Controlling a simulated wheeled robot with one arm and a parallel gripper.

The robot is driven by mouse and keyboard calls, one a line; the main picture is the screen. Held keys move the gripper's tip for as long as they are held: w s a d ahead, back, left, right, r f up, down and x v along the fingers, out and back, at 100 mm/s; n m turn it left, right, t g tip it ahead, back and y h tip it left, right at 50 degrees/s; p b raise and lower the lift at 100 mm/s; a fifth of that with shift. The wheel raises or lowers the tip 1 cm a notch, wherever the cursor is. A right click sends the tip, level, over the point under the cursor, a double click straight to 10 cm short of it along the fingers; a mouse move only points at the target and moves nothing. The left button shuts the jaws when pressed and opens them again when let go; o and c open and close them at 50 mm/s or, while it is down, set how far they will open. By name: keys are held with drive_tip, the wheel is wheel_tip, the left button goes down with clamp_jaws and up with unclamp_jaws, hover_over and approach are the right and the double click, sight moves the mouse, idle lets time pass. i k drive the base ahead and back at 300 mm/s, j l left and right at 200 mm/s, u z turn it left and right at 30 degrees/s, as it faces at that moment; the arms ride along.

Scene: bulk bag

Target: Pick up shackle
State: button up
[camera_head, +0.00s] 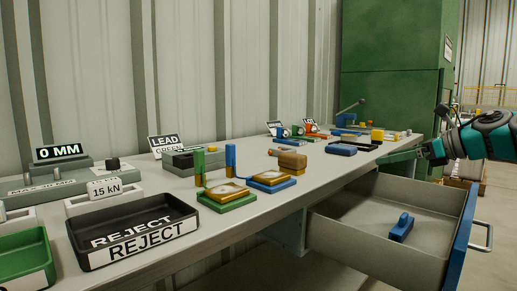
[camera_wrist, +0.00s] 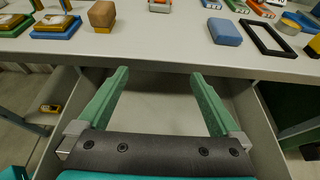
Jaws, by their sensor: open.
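I cannot make out a shackle with certainty in either view. My gripper (camera_head: 392,159) is at the right in the head view, at the bench edge near the open drawer. In the wrist view its two green fingers (camera_wrist: 160,75) are wide apart with nothing between them. The fingers are above the drawer (camera_wrist: 165,88) and point toward the bench. A small blue piece (camera_head: 401,228) lies on the drawer floor in the head view; it does not show in the wrist view.
The bench (camera_head: 330,172) holds a black REJECT tray (camera_head: 130,229), a green tray (camera_head: 25,260), gold-topped blocks (camera_head: 228,193) and a brown block (camera_head: 292,160). In the wrist view a blue block (camera_wrist: 224,32) and a black frame (camera_wrist: 266,38) sit near the bench edge.

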sight(273, 152)
drive_tip(key=i+j, duration=0.35)
drive_tip(key=j, duration=0.15)
drive_tip(key=i+j, duration=0.3)
drive_tip(key=j, duration=0.2)
